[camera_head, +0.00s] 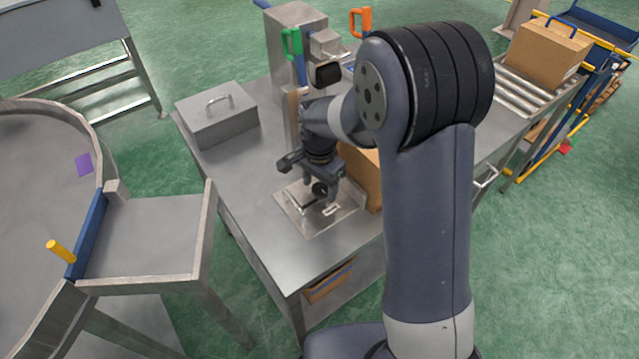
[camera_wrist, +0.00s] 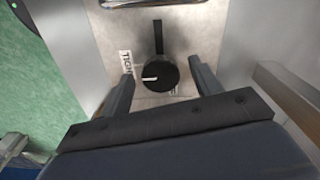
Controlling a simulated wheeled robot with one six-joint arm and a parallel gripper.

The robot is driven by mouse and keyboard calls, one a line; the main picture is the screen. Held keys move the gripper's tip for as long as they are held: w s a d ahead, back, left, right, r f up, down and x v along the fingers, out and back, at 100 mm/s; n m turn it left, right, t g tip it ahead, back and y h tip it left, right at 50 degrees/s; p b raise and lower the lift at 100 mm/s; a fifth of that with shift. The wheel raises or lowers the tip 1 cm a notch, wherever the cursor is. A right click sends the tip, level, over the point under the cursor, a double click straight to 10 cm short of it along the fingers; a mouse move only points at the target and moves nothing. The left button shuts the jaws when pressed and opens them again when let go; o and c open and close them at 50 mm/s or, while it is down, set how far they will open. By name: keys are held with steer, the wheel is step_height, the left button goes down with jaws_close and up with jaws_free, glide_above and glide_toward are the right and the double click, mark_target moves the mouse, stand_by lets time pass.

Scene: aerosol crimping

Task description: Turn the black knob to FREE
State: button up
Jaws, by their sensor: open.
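The black knob (camera_wrist: 159,72) sits on a light metal plate (camera_wrist: 188,35). It is round, with a dark bar sticking out toward the top of the wrist view and a white mark pointing left. A white label (camera_wrist: 125,62) left of it, partly hidden by a finger, seems to read TIGHT. No FREE label is readable. My gripper (camera_wrist: 161,70) is open, one finger on each side of the knob with gaps showing. In the head view my gripper (camera_head: 318,186) points down over the plate (camera_head: 297,218), and the knob (camera_head: 320,188) shows between its fingers.
The plate lies on a steel bench (camera_head: 262,222). A grey lidded box (camera_head: 215,115) stands at the left. A machine column (camera_head: 290,40) with green (camera_head: 291,42) and orange (camera_head: 361,22) handles stands behind. A cardboard box (camera_head: 362,178) is close to the gripper's right.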

steer(key=c, duration=1)
steer(key=shift+n, duration=0.3)
steer(key=n, duration=0.3)
steer(key=shift+d+n, duration=0.1)
steer(key=shift+n, duration=0.3)
steer(key=n, duration=0.4)
steer(key=shift+n, duration=0.3)
steer(key=n, duration=0.4)
steer(key=shift+d, duration=0.15)
steer(key=shift+n, duration=2.4)
